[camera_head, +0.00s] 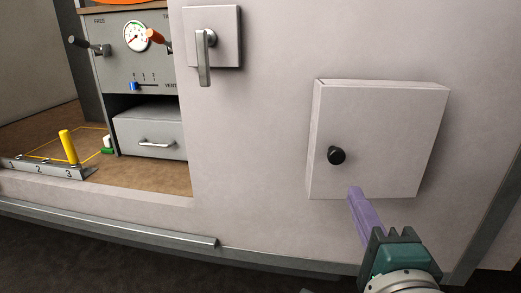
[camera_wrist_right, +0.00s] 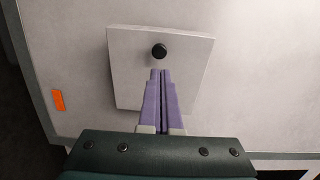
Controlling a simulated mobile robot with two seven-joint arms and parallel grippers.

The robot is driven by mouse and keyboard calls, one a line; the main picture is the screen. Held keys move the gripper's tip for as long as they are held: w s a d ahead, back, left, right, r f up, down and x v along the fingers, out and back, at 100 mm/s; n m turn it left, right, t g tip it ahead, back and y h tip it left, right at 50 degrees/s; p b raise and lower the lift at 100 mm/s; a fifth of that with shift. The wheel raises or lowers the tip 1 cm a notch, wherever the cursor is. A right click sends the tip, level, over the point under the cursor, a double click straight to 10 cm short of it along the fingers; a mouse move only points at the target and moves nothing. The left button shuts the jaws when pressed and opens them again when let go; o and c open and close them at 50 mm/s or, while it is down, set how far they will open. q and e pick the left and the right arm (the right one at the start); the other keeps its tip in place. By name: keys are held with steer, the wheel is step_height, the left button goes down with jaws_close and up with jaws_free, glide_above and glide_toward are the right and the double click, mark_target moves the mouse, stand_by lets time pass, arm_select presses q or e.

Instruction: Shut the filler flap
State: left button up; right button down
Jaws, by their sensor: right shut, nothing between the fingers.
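The filler flap (camera_head: 385,130) is a square pale panel with a black knob (camera_head: 336,155) near its left edge, on the light wall right of the opening. It stands out from the wall, with thin top and left sides showing; I cannot tell whether it is fully closed. In the right wrist view the flap (camera_wrist_right: 190,60) is face-on with the knob (camera_wrist_right: 159,51) near its top. My right gripper (camera_head: 355,190) has its purple fingers together and empty, just below the knob, in front of the flap's lower edge. Contact cannot be told. My left gripper is not in view.
A lever handle on a square plate (camera_head: 225,45) is on the wall, left of the flap. Further left, an opening holds a grey panel with a gauge (camera_head: 138,36), a drawer (camera_head: 150,130) and a yellow peg (camera_head: 68,146). A metal rail (camera_head: 110,225) runs below.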

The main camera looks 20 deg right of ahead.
glide_toward(320, 150)
steer(key=d, duration=0.1)
steer(key=w+d, duration=0.1)
steer(key=d, duration=0.1)
steer(key=shift+w+d+b, duration=0.1)
steer(key=shift+w+b, duration=0.2)
steer(key=shift+b, duration=0.1)
steer(key=shift+w+d+r, duration=0.1)
steer(key=shift+w+d, duration=0.1)
steer(key=shift+w, duration=0.15)
steer(key=w+b, duration=0.1)
steer(key=w, duration=0.3)
steer(key=shift+w+a+b, duration=0.1)
steer(key=shift+w+b, duration=0.2)
steer(key=shift+b, duration=0.05)
steer(key=shift+f, duration=0.2)
steer(key=shift+a, duration=0.1)
